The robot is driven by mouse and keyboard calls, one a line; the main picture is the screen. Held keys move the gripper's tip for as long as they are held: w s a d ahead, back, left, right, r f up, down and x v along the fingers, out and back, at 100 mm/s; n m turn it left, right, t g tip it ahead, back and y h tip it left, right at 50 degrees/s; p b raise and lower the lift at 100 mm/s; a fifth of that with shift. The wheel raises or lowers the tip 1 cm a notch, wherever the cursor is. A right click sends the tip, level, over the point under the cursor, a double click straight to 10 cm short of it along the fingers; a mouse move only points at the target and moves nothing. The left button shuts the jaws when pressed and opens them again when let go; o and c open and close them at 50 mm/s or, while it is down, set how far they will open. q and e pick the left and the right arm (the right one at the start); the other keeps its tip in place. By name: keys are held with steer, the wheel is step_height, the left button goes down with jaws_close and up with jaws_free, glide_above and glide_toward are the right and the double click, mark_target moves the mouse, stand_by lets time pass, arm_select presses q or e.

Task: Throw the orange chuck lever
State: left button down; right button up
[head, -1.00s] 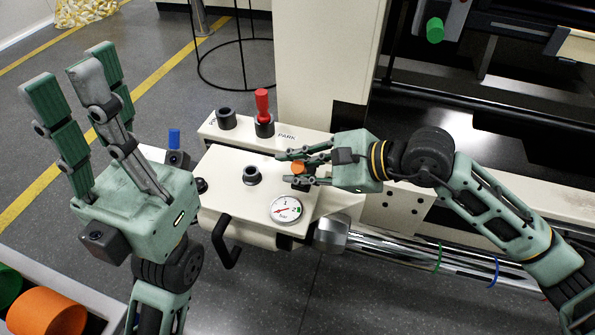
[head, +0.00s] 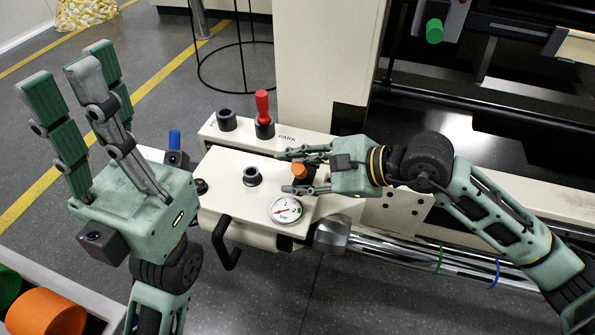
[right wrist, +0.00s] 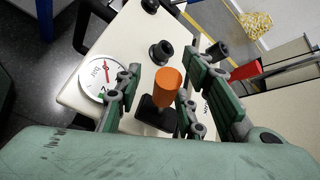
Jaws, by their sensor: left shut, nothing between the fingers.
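The orange chuck lever (head: 299,171) stands up from a dark base on the cream panel (head: 228,200), right of the middle; it also shows in the right wrist view (right wrist: 167,88). My right gripper (head: 290,171) reaches in from the right, open, its fingers on either side of the lever. In the right wrist view (right wrist: 165,85) gaps show between the lever and the fingers, so it is not gripped. My left gripper (head: 75,75) is raised at the left, well away from the panel, fingers pointing up, shut and empty.
A red lever (head: 263,105) by the PARK label, a black knob (head: 251,176) and a round gauge (head: 286,209) sit near the lever. A blue-handled lever (head: 174,139) stands at the panel's left. An orange cylinder (head: 46,312) lies in a bin at lower left.

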steer(key=shift+d+r, duration=0.15)
steer(key=shift+d, duration=0.1)
steer(key=v, duration=1.1)
steer(key=shift+s+r, duration=0.15)
steer(key=shift+s, duration=0.1)
steer(key=shift+d, duration=0.1)
